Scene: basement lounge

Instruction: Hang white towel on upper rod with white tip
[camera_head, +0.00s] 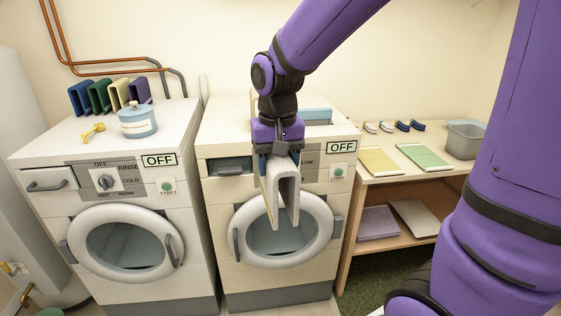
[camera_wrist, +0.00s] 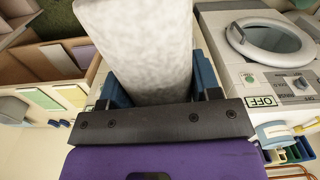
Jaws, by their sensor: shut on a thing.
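A folded white towel (camera_head: 284,193) hangs in an inverted U from my gripper (camera_head: 281,160), which points down in front of the right washing machine. My gripper is shut on the towel's upper part. In the wrist view the pale towel (camera_wrist: 145,45) extends away between the two blue fingers of my gripper (camera_wrist: 160,85). The towel is clear of the floor and covers part of the machine's front and round door. No rod with a white tip can be made out in either view.
The right washing machine (camera_head: 215,195) stands behind the towel. The left machine (camera_head: 58,212) carries a blue tub (camera_head: 137,122), a yellow scoop (camera_head: 93,132) and several coloured folded pieces (camera_head: 99,96). A wooden shelf (camera_head: 375,188) at right holds flat cloths and a grey bin (camera_head: 464,140).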

